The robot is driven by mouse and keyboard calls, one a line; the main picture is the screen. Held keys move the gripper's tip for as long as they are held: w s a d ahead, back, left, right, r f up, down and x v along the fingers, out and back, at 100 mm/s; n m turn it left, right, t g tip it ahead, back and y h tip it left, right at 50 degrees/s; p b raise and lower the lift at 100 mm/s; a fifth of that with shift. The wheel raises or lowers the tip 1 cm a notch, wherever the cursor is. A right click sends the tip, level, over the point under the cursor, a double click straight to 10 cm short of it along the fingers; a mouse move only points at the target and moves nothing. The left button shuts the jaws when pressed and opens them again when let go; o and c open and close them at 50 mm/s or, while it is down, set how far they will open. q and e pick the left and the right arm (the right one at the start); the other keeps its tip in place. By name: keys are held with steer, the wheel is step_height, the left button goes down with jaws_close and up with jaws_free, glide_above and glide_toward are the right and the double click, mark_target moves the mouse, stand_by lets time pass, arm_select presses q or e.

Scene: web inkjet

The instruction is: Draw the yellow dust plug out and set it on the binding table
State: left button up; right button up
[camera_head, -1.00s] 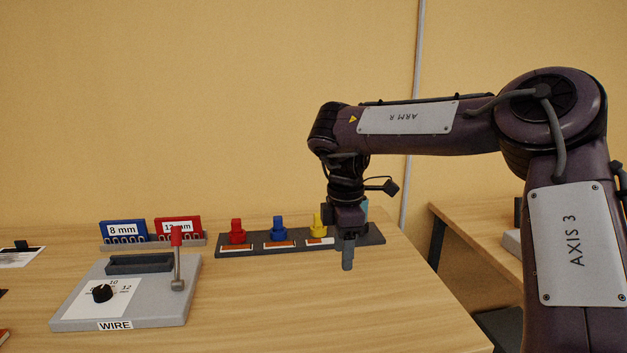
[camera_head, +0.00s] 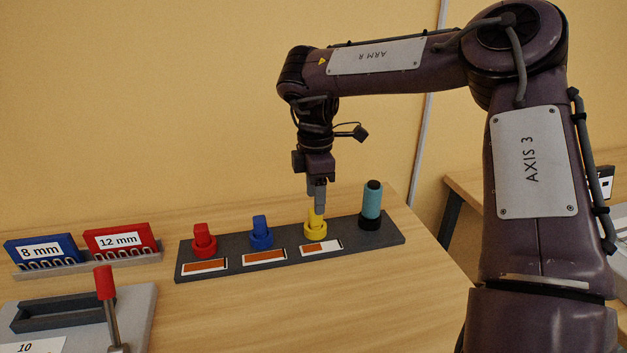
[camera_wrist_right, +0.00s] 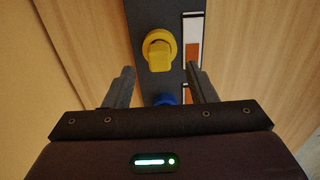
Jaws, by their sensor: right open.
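The yellow dust plug (camera_head: 314,230) stands upright in the dark plug strip (camera_head: 190,270), between the blue plug and a teal cylinder. In the right wrist view the yellow plug (camera_wrist_right: 159,50) shows from above, ahead of and between the two fingers. My right gripper (camera_head: 318,207) points down at the yellow plug's top. In the right wrist view my right gripper (camera_wrist_right: 160,82) is open, with a finger on each side and nothing held. Whether a finger touches the plug cannot be told. The wooden binding table (camera_head: 390,300) carries the strip. My left gripper is not in view.
A red plug (camera_head: 203,241), a blue plug (camera_head: 261,233) and a teal, black-capped cylinder (camera_head: 372,201) share the strip. Left are the blue 8 mm (camera_head: 40,251) and red 12 mm (camera_head: 119,240) holders and a grey device with a red-knobbed lever (camera_head: 106,285). Table in front of the strip is clear.

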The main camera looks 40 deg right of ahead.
step_height(320, 180, down, 5)
steer(key=shift+f, duration=0.1)
stand_by(0.3)
steer(key=c, duration=1.1)
steer(key=shift+o, duration=0.2)
steer(key=shift+r+p, duration=1.45)
steer(key=shift+r, duration=0.6)
